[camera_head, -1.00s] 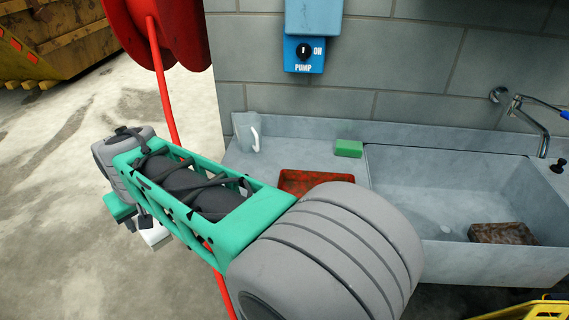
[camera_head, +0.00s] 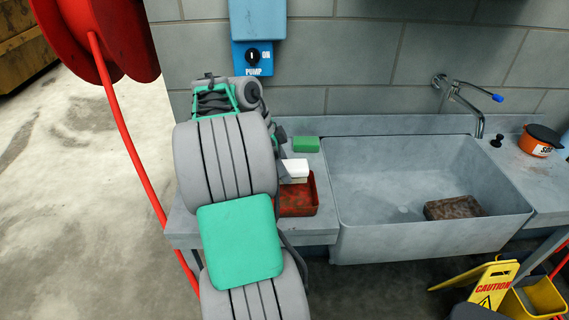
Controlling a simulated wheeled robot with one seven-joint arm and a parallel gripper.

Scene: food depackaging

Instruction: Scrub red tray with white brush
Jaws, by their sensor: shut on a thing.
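The red tray (camera_head: 312,207) sits on the counter left of the sink, with dark stains on it. Its left part is hidden behind my arm. The white brush (camera_head: 296,167) is at the tray's far side, over its back part. Whether the brush touches the tray cannot be told. My gripper (camera_head: 284,175) shows only partly, as dark pieces beside the arm, and is shut on the white brush.
A green sponge (camera_head: 306,145) lies behind the tray. The sink (camera_head: 375,190) is to the right, with a brown dirty block (camera_head: 454,207) in it and a tap (camera_head: 478,120) behind. An orange tub (camera_head: 537,143) stands far right. A red hose (camera_head: 120,125) hangs left. A yellow caution sign (camera_head: 494,286) stands below right.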

